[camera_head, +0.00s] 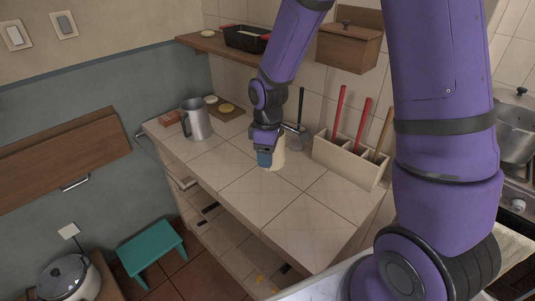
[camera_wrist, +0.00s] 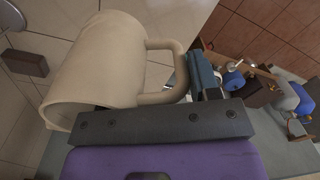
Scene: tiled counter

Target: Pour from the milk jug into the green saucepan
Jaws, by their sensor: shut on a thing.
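The cream jug (camera_head: 279,154), which looks like the milk jug, is at my gripper (camera_head: 265,157) over the middle of the tiled counter, mostly hidden behind the fingers and wrist. The wrist view shows its round body (camera_wrist: 95,70) and the loop handle (camera_wrist: 178,68) on its right. My gripper (camera_wrist: 203,75) is shut on the jug at the handle side. I cannot tell whether the jug's base touches the tiles. What is inside it does not show. I do not see a green saucepan in either view.
A grey metal pitcher (camera_head: 196,119) stands at the counter's far left, near a board (camera_head: 228,111) with small food items. A utensil box (camera_head: 350,160) stands at the right back. A wooden shelf (camera_head: 215,46) hangs above. The front tiles (camera_head: 305,222) are clear. A steel pot (camera_head: 515,128) is far right.

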